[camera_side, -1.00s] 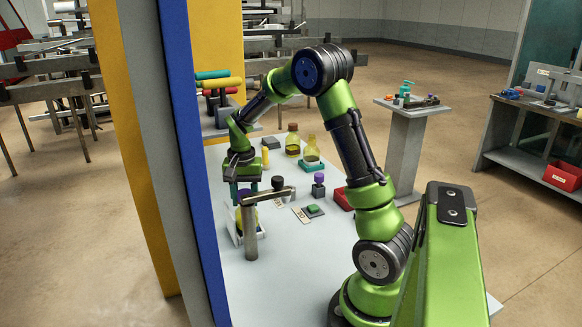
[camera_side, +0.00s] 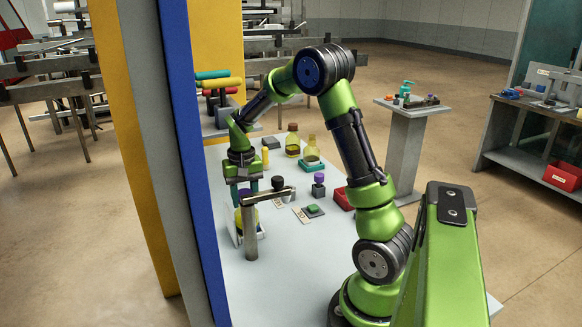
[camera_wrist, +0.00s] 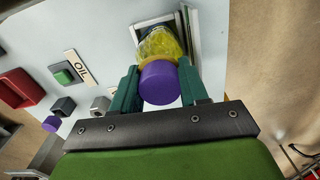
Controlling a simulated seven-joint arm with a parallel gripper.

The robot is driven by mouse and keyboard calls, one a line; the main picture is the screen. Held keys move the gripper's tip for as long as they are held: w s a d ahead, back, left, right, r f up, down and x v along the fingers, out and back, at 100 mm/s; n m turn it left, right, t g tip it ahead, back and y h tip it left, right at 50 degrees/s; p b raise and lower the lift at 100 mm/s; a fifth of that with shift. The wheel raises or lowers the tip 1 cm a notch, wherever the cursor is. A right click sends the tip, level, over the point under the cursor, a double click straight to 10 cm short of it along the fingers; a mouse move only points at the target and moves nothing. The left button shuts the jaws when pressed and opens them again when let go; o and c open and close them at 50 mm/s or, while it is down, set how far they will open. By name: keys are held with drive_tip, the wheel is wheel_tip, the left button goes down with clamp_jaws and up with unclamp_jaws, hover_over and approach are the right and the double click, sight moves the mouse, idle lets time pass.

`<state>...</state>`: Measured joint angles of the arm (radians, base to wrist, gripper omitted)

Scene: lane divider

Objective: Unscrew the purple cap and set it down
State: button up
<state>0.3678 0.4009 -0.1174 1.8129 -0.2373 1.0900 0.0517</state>
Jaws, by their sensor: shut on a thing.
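The purple cap (camera_wrist: 160,83) sits on the top of a yellow bottle (camera_wrist: 158,44) in the wrist view. My gripper (camera_wrist: 160,88) has its two teal fingers on either side of the cap and is shut on it. In the side view my gripper (camera_side: 246,188) points down over the bottle (camera_side: 249,218), which stands upright near the left of the table. The cap is partly hidden there by the fingers and a grey post with an arm. I cannot tell how far the cap is turned on the neck.
The grey post (camera_side: 250,235) with its bar stands close in front of the bottle. A green button (camera_side: 313,209), a block with a purple top (camera_side: 319,178), a red bin (camera_side: 342,198) and other bottles (camera_side: 311,150) stand to the right. The front of the table is clear.

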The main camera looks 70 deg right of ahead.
drive_tip(key=shift+n, duration=0.8)
drive_tip(key=shift+n, duration=0.9)
drive_tip(key=shift+n, duration=0.9)
